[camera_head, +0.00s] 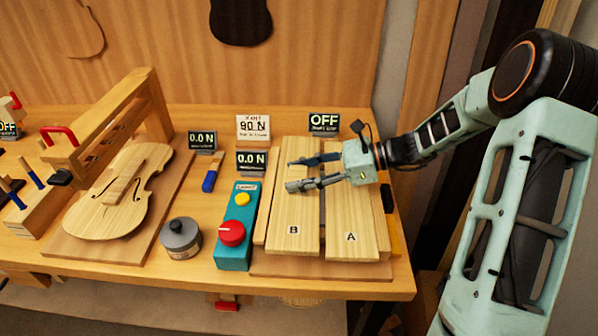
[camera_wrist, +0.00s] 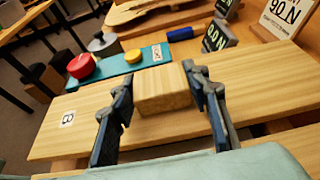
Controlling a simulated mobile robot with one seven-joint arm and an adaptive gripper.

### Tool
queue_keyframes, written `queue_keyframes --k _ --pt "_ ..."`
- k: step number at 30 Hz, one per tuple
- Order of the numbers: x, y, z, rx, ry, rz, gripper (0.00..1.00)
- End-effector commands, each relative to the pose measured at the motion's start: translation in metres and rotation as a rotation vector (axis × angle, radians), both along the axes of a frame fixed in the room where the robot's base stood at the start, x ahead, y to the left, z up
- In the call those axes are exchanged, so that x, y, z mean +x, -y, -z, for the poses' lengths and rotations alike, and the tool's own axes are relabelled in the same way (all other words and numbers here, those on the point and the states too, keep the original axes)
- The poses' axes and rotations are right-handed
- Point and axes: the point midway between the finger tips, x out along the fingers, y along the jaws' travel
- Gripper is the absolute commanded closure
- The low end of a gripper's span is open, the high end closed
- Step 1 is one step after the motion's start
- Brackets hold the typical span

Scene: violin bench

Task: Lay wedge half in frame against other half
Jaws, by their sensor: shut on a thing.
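The wedge half marked B (camera_head: 295,215) is a long pale wooden board on the left of the frame's base (camera_head: 320,268). The wedge half marked A (camera_head: 350,215) lies to its right. A narrow dark gap shows between them, and I cannot tell whether they touch anywhere. My gripper (camera_head: 292,175) reaches in from the right over A. In the wrist view, its fingers (camera_wrist: 163,92) are on both sides of a raised wooden block (camera_wrist: 162,90) on half B (camera_wrist: 100,110), shut on it. I cannot tell whether B rests fully on the base.
A teal control box (camera_head: 235,235) with a red knob stands just left of the frame. Displays (camera_head: 324,123) stand behind. A round grey pot (camera_head: 181,240), a blue brush (camera_head: 211,175) and a violin body (camera_head: 120,195) lie farther left.

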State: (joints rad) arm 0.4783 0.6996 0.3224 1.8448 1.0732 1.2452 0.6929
Motion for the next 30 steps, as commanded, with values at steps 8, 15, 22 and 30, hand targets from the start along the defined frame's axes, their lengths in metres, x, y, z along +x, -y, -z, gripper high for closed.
queue_keyframes --k 8,15,22,30 --pt "0.0002 -0.0004 0.0106 0.001 0.002 -0.001 0.91" --pt "0.0002 -0.0003 0.0103 0.001 0.002 -0.001 0.91" --pt "0.0002 -0.0003 0.0112 0.001 0.001 0.0 0.91" --pt "0.0003 -0.0004 0.0132 0.001 0.001 0.0 0.91"
